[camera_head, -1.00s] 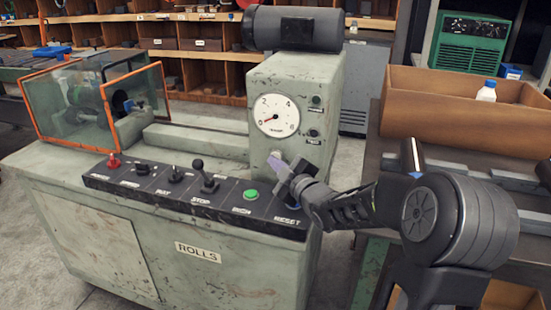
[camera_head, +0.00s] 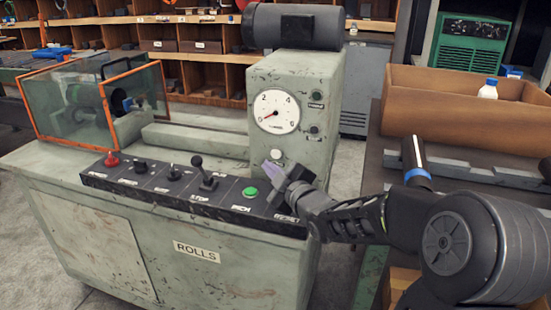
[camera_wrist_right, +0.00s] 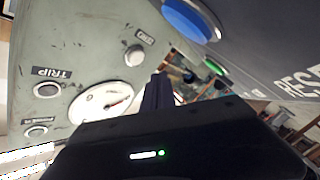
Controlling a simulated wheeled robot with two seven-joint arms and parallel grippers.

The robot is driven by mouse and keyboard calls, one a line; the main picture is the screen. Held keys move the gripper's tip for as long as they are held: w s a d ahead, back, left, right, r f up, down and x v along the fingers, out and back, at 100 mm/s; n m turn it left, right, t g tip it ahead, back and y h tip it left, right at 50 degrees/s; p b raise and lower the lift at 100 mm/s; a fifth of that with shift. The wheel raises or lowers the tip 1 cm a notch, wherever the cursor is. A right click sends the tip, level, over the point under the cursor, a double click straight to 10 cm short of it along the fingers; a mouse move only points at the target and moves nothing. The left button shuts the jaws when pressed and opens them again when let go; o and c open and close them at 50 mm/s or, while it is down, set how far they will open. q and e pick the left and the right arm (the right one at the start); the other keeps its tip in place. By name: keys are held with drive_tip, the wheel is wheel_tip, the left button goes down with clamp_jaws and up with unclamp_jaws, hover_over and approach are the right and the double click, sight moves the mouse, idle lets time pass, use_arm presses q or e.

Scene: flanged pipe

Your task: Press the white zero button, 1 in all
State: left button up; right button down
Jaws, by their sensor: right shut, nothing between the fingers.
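The white button (camera_head: 277,156) is on the grey upright housing, below the dial gauge. In the right wrist view the white button (camera_wrist_right: 134,55) stands out from the grey face, with a small label beside it. My right gripper (camera_head: 272,170) is shut and empty, just below the white button in the head view. I cannot tell the depth of that gap. My left gripper is not in view.
The gauge (camera_head: 276,111) and two small dark buttons are above. The sloping panel below carries a green button (camera_head: 250,192), levers and a red knob (camera_head: 112,160). A blue button (camera_wrist_right: 190,18) shows close by in the wrist view. A bench with a wooden box (camera_head: 455,117) stands right.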

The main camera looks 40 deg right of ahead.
drive_tip(key=shift+s+a+b, duration=0.3)
drive_tip(key=shift+s+a, duration=0.35)
drive_tip(key=shift+a, duration=0.3)
idle(0.3)
